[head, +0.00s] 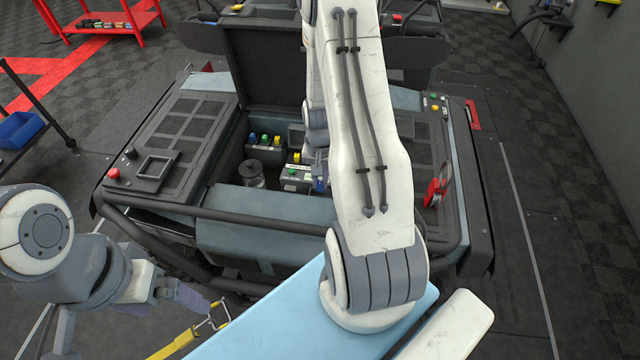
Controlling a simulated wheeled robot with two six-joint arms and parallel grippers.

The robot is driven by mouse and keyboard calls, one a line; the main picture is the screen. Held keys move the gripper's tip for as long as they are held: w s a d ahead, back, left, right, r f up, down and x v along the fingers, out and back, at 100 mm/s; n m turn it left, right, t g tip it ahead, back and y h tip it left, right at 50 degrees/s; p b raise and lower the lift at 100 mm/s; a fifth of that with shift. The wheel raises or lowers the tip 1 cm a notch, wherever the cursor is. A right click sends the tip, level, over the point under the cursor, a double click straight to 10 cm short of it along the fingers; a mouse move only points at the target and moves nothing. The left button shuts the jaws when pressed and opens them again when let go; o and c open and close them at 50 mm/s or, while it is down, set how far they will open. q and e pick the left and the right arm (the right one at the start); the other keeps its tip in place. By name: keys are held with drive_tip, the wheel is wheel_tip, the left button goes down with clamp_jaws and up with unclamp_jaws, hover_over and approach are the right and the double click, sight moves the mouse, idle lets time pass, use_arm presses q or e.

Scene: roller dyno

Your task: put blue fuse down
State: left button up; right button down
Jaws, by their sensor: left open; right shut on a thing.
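My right arm reaches into the open bay of the dark machine. Its gripper (319,172) is shut on the blue fuse (319,186), of which only a small blue bit shows beside the front fuse block (295,178). The arm covers most of it, and I cannot tell whether the fuse touches anything below. A rear block (264,151) carries blue, green and yellow fuses. My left gripper (200,303) is open and apart from the machine, at the lower left.
The raised lid (270,65) stands behind the bay. A dark bar (240,215) crosses the front. A yellow-handled tool (175,344) is near my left gripper. A red switch (434,192) is on the right side.

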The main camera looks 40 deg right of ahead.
sight(321, 183)
wheel_tip(321, 183, down, 4)
drive_tip(key=shift+r+p, duration=0.2)
drive_tip(key=shift+p, duration=0.15)
drive_tip(key=shift+s, duration=0.1)
drive_tip(key=shift+f+b, duration=0.55)
drive_tip(key=shift+f, duration=0.05)
drive_tip(key=c, duration=0.8)
unclamp_jaws()
drive_tip(key=shift+c, duration=0.2)
